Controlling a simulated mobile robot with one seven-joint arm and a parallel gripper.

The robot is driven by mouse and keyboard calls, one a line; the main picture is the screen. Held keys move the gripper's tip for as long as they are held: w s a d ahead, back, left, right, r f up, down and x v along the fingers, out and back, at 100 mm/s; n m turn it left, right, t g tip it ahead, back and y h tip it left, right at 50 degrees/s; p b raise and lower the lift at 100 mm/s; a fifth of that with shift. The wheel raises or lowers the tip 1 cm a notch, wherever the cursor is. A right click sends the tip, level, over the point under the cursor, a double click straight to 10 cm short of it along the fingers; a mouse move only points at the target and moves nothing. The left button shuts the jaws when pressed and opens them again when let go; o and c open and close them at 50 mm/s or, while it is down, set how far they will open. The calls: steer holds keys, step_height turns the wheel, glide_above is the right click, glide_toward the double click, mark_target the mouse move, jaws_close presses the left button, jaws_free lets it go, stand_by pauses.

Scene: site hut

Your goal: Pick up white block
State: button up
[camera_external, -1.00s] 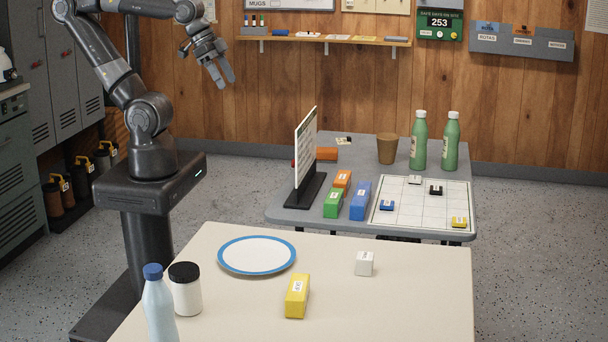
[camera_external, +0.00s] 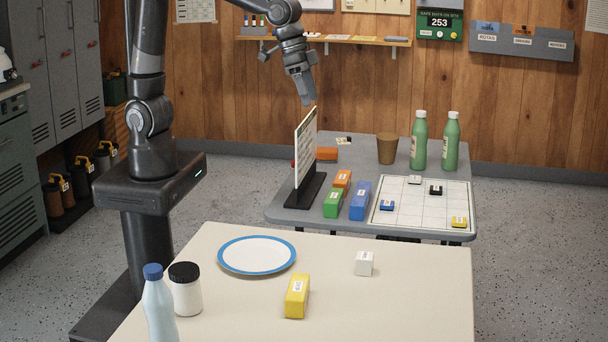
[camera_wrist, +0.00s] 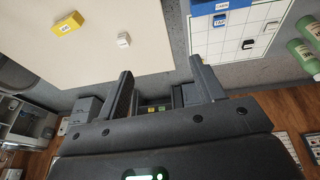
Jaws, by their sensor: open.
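The white block (camera_external: 364,263) is a small cube with a label on top, on the right part of the cream table (camera_external: 410,300). It also shows in the wrist view (camera_wrist: 124,40), near the table edge, beyond the fingers. My gripper (camera_external: 305,92) is high above the scene, near the upright board on the grey table, well behind and above the white block. In the wrist view its two fingers (camera_wrist: 161,85) are apart with nothing between them.
A yellow block (camera_external: 297,296), a blue-rimmed plate (camera_external: 257,255), a white jar (camera_external: 186,292) and a bottle (camera_external: 159,308) share the cream table. The grey table (camera_external: 290,214) holds an upright board (camera_external: 305,150), coloured blocks, a grid board (camera_external: 420,208), a brown cup (camera_external: 387,148) and green bottles (camera_external: 419,142).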

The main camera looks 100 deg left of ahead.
steer(key=w+d+f+g, duration=0.1)
steer(key=w+d+f, duration=0.8)
steer(key=w+f, duration=0.15)
steer(key=g, duration=0.1)
glide_toward(365, 255)
steer(key=shift+w+d+f+y, duration=0.1)
steer(key=shift+d+f+y, duration=0.15)
steer(key=shift+f+y, duration=0.1)
steer(key=f, duration=0.6)
steer(key=w+f, duration=0.1)
steer(key=f, duration=0.2)
steer(key=shift+w+f, duration=0.1)
steer(key=shift+f, duration=0.3)
steer(key=shift+c, duration=0.5)
steer(key=c, duration=1)
steer(key=shift+r, duration=0.15)
